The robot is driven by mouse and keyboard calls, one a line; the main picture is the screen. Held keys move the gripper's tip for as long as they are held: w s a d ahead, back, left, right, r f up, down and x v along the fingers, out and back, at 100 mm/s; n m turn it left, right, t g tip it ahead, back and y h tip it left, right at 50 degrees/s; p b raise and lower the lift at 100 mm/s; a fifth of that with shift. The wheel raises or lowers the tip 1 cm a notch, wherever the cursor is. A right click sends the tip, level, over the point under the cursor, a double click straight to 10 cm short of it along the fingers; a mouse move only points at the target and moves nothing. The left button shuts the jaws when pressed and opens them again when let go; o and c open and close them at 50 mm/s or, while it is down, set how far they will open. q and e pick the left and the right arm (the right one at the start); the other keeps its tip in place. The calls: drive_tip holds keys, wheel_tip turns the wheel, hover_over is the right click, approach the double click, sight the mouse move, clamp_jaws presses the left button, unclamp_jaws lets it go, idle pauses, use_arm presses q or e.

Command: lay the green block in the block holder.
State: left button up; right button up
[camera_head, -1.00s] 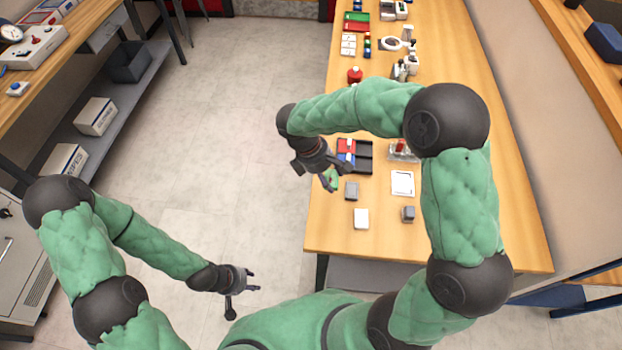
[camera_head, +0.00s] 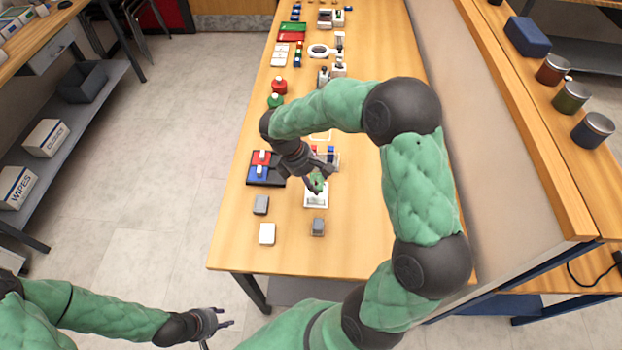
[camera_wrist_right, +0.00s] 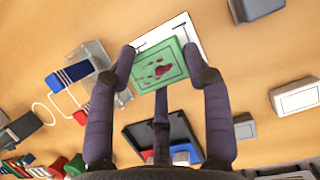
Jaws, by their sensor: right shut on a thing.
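My right gripper (camera_head: 319,180) is shut on a small green block (camera_head: 317,184). In the right wrist view the block (camera_wrist_right: 160,66) sits between the two fingertips, its square face bearing dark red marks. It is in front of a white, dark-outlined plate (camera_head: 316,202) and partly covers it; I cannot tell whether they touch. A black compartment tray (camera_head: 252,182) with a red and a blue piece lies left of the plate. No part is labelled as the block holder, so I cannot tell which it is. My left gripper (camera_head: 226,320) is open and empty, away from the table.
A grey block (camera_head: 261,205), a white block (camera_head: 267,234) and another grey block (camera_head: 318,227) lie near the table's front. A clear stand with coloured pieces (camera_head: 331,156) is behind the plate. Red and green round items (camera_head: 279,87) stand further back. A wall panel borders the right.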

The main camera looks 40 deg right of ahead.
sight(314, 196)
drive_tip(key=shift+f+b, duration=1.45)
drive_tip(key=shift+f, duration=0.75)
drive_tip(key=shift+f, duration=0.25)
drive_tip(key=shift+s+a+f, duration=0.15)
drive_tip(key=shift+s+f, duration=0.2)
drive_tip(key=shift+f, duration=0.1)
idle(0.5)
drive_tip(key=o, duration=1.2)
drive_tip(key=shift+o, duration=0.5)
drive_tip(key=shift+w+f, duration=0.1)
drive_tip(key=shift+w, duration=0.1)
